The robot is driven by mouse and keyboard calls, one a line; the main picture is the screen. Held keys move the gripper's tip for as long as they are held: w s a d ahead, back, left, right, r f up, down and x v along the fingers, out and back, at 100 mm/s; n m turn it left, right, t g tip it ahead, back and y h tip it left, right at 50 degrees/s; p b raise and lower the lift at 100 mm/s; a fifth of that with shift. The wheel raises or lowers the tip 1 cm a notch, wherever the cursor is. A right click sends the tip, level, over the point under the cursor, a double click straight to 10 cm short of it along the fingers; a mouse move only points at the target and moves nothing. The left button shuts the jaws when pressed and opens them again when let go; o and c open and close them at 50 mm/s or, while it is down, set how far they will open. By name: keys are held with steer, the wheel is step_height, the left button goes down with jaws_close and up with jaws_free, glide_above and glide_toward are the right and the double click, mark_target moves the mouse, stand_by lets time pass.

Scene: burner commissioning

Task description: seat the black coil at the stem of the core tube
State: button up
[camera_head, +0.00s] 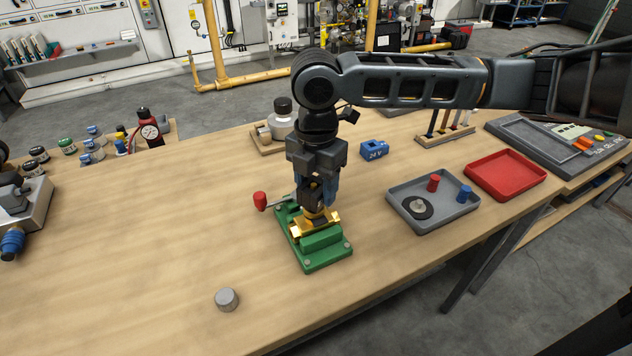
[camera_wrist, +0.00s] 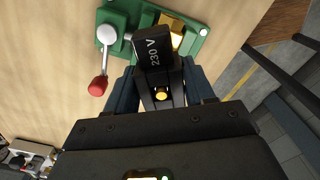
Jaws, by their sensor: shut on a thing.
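My gripper (camera_head: 318,186) points down over the green fixture (camera_head: 328,258) and is shut on the black coil (camera_head: 309,196). In the wrist view the coil (camera_wrist: 153,58), marked "230 V", sits between the fingers of my gripper (camera_wrist: 159,88). A brass valve body (camera_head: 318,222) sits in the fixture just below the coil; part of it shows beside the coil in the wrist view (camera_wrist: 176,36). The stem of the core tube is mostly hidden by the coil and fingers. I cannot tell whether the coil is around it. A small round brass piece (camera_wrist: 161,96) shows between the fingers.
The fixture's red-handled lever (camera_head: 260,200) sticks out left. A blue block (camera_head: 374,150) stands behind right. A grey tray (camera_head: 440,226) with small parts and an empty red tray (camera_head: 507,176) lie right. A grey cylinder (camera_head: 227,299) stands front left. The left middle table is clear.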

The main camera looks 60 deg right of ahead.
steer(key=shift+f, duration=0.65)
steer(key=o, duration=1.2)
steer(key=shift+o, duration=0.2)
steer(key=shift+r, duration=3.9)
